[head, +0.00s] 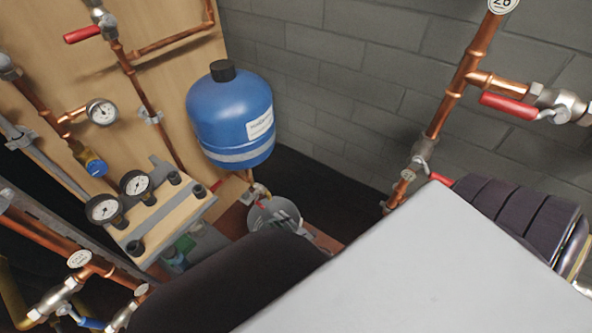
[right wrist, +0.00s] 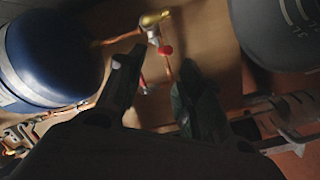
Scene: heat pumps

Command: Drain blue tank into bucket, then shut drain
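The blue tank (head: 230,112) with a black cap stands against the block wall. It also fills the left of the right wrist view (right wrist: 50,45). Below it is a brass drain valve (right wrist: 152,20) with a small red handle (right wrist: 165,51). The grey bucket (head: 258,217) stands under the valve; its side with volume marks shows in the right wrist view (right wrist: 285,35). My right gripper (right wrist: 157,66) is open, its fingers apart on either side of the red handle, with no clear contact. In the head view it is small and partly hidden. My left gripper is out of view.
Copper pipes with red-handled valves (head: 505,106) run along the wall at right. A board with gauges (head: 136,184) and pipes is at left. A large pale grey surface (head: 440,260) and a dark shape cover the lower part of the head view.

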